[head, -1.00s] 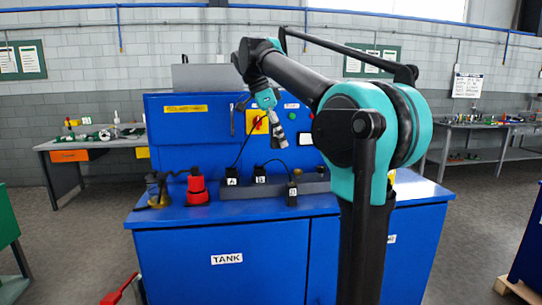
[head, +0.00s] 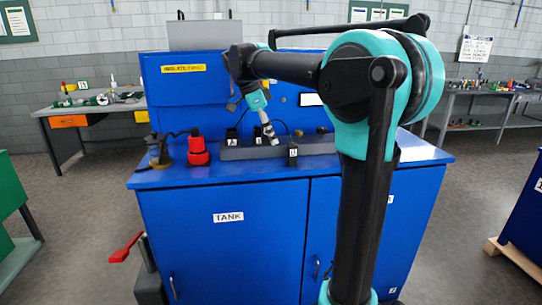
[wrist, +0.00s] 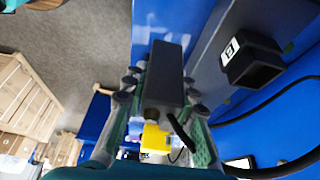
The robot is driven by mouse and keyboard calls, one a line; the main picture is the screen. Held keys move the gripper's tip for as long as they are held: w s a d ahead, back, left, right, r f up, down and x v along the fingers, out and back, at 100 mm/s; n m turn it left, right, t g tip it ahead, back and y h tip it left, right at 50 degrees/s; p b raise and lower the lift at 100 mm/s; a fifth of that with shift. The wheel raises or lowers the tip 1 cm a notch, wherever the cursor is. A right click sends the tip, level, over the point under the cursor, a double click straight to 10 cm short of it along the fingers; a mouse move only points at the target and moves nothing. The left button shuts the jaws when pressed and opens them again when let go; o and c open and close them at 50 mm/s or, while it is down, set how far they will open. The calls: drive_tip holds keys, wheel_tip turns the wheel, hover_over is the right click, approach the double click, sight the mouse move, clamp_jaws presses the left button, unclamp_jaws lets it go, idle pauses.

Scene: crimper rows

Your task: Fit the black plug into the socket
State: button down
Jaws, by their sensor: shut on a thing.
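My gripper (head: 269,137) is low over the dark strip on the blue bench, between the labelled black blocks. In the wrist view my gripper (wrist: 163,95) is shut on a long dark block, which I take as the black plug (wrist: 166,70); a brassy round end shows on its near side. In the head view the plug cannot be told apart from the fingers. A black box with a white label and a dark recessed face (wrist: 255,62), possibly the socket, is right of the plug and apart from it. Whether the plug's far end touches anything cannot be told.
Black blocks labelled A (head: 232,137) and another nearer (head: 292,154) stand by the dark strip (head: 235,153). A red knob-like part (head: 197,150) and a brass fitting (head: 161,160) are to the left. A black cable (wrist: 265,112) loops at right in the wrist view.

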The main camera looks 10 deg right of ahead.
sight(275, 165)
drive_tip(key=shift+f, duration=3.7)
drive_tip(key=shift+f, duration=0.15)
drive_tip(key=c, duration=1.2)
unclamp_jaws()
